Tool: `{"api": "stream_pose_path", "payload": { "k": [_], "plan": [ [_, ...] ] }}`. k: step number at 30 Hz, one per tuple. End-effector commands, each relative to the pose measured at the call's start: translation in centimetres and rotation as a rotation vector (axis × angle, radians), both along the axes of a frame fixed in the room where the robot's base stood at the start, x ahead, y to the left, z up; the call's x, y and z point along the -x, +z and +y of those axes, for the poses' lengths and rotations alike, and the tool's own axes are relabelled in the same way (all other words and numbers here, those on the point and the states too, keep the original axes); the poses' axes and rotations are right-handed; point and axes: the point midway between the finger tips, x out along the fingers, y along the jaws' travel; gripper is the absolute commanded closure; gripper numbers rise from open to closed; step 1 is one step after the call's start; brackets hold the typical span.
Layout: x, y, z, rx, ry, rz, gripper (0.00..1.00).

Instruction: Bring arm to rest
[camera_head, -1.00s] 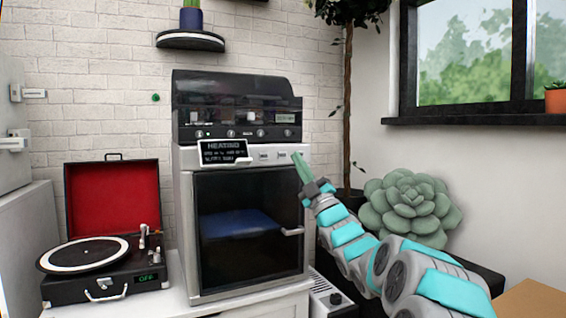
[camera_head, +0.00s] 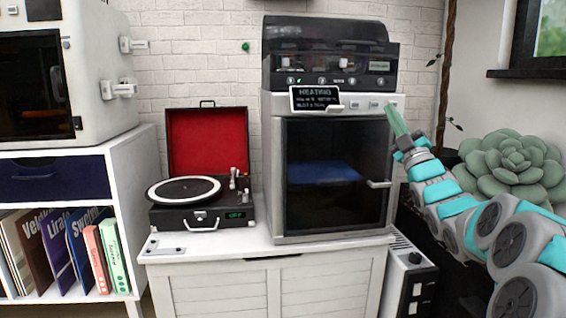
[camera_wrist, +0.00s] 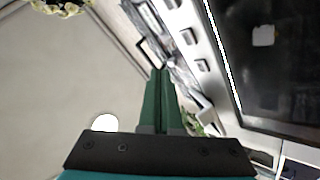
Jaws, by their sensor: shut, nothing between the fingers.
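My gripper (camera_head: 397,121) is shut and empty, its green fingers pressed together and pointing up and slightly left. In the head view it appears at the right edge of the 3D printer (camera_head: 334,180), in front of its upper panel. I cannot tell whether it touches the printer. In the wrist view the closed green fingers (camera_wrist: 161,98) reach up the middle. My teal and grey arm is bent, running from the lower right up to the gripper.
The printer has a "HEATING" sign (camera_head: 315,98) and a door handle (camera_head: 379,184). A record player (camera_head: 203,221) with a red-lined lid stands left on the white cabinet (camera_head: 207,284). A large succulent (camera_head: 510,166) is behind my arm. A bookshelf (camera_head: 146,185) is at left.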

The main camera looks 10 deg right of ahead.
Motion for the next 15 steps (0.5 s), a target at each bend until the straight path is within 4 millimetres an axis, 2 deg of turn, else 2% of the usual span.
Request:
{"api": "stream_pose_path", "payload": {
  "k": [2, 4, 8, 11, 15],
  "plan": [
    [-0.7, 0.1, 0.9, -0.035, -0.001, 0.074, 1.0],
    [-1.6, -0.7, 1.9, -0.083, -0.006, 0.179, 1.0],
    [-2.5, -4.0, 3.9, -0.197, -0.024, 0.423, 1.0],
    [-1.9, -7.2, 5.6, -0.281, -0.047, 0.612, 1.0],
    [0.8, -12.6, 8.0, -0.398, -0.09, 0.884, 1.0]
  ]
}}
